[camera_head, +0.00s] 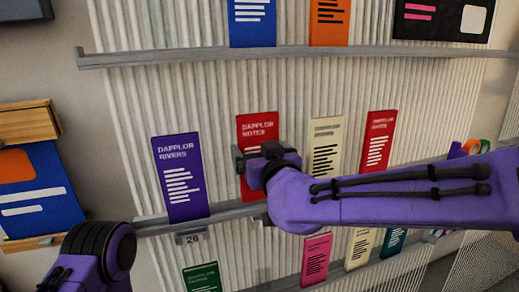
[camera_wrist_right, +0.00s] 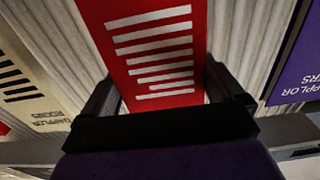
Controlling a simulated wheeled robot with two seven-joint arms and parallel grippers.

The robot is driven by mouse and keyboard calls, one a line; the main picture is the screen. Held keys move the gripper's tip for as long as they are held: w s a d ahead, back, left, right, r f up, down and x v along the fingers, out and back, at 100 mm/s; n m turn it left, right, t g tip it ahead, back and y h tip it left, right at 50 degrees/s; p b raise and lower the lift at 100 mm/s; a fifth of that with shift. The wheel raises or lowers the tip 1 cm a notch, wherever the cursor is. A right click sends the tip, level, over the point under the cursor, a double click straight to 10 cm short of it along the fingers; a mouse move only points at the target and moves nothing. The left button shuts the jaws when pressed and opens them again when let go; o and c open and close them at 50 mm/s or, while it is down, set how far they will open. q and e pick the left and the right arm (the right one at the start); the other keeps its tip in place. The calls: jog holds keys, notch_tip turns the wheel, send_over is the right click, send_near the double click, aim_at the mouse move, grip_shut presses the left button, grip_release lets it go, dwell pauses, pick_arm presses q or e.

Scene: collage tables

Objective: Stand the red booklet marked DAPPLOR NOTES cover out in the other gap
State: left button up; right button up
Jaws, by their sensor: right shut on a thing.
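The red booklet marked DAPPLOR NOTES (camera_head: 257,128) is upright, cover out, at the middle shelf (camera_head: 225,211). It is between the purple DAPPLOR RIVERS booklet (camera_head: 178,178) and a cream booklet (camera_head: 326,148). My right gripper (camera_head: 262,160) is shut on the red booklet, with its fingers at the booklet's two side edges. The right wrist view shows the red cover with white lines (camera_wrist_right: 155,45) between the fingers (camera_wrist_right: 160,98). I cannot tell whether its foot touches the ledge. My left arm enters at lower left; its gripper is out of view.
Another red booklet (camera_head: 378,140) stands right of the cream one, its title too small to read. The upper shelf (camera_head: 200,56) holds blue, orange and black items. Below are green (camera_head: 202,278), pink (camera_head: 316,258), cream and teal booklets. A wooden rack is at left.

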dwell(0.4)
jog(key=shift+s+f+b, duration=0.1)
jog(key=shift+f+b, duration=0.25)
jog(key=shift+f, duration=0.25)
jog(key=shift+f, duration=0.45)
jog(key=o, duration=0.7)
jog(key=shift+o, duration=0.2)
jog(key=shift+s+b, duration=0.1)
jog(key=shift+b, duration=0.2)
